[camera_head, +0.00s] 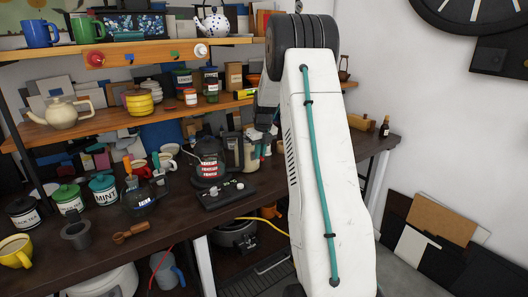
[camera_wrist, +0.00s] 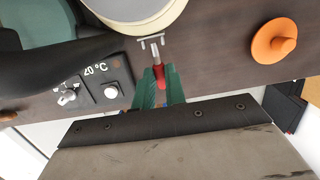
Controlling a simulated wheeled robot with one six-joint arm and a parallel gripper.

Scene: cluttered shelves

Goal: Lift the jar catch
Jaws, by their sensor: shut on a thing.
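The jar (camera_wrist: 140,22) shows in the wrist view as a pale round rim at the top edge, cut off by the frame. Its wire catch (camera_wrist: 152,43) sticks out from the near side and ends in a red tip (camera_wrist: 160,76). My gripper (camera_wrist: 160,82), with teal fingers, is shut on the red tip. In the head view a pale glass jar (camera_head: 240,153) stands on the counter just left of my arm. My arm hides much of the area around my fingers there.
A black appliance panel (camera_wrist: 90,85) with a knob and button lies just left of my fingers. An orange round object (camera_wrist: 275,42) stands to the right. Shelves (camera_head: 130,50) with crockery hang above the crowded counter.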

